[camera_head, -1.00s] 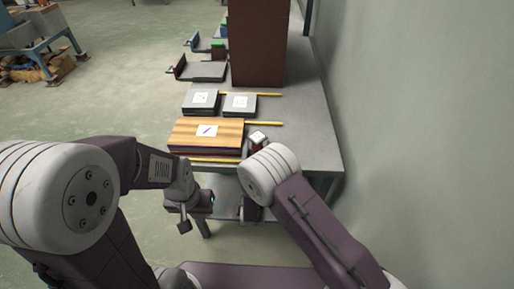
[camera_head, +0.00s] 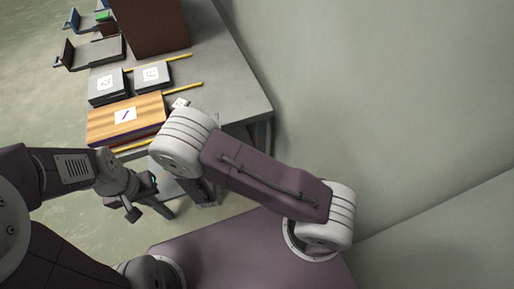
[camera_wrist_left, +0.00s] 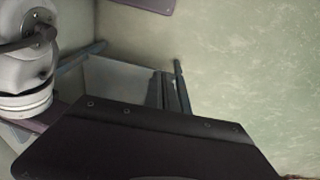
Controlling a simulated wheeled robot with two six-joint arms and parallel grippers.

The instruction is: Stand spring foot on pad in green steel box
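I cannot make out a spring foot in either view. A small green patch (camera_head: 103,15) shows at the far end of the table, beside the tall brown block; it is too small to tell whether it is the green steel box, and no pad inside it shows. My left gripper (camera_head: 140,196) is in front of the table's near edge, low and away from everything on the table; its finger gap is not clear. My right gripper (camera_head: 205,193) is mostly hidden under its own arm. The left wrist view shows mainly a dark plate and no clear fingertips.
The grey table (camera_head: 222,75) carries a wooden board (camera_head: 103,127) with a marked label, two dark plates with labels (camera_head: 106,84) (camera_head: 153,74), yellow strips (camera_head: 182,90), a tall brown block (camera_head: 148,20) and a grey tray (camera_head: 92,52). A wall stands to the right.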

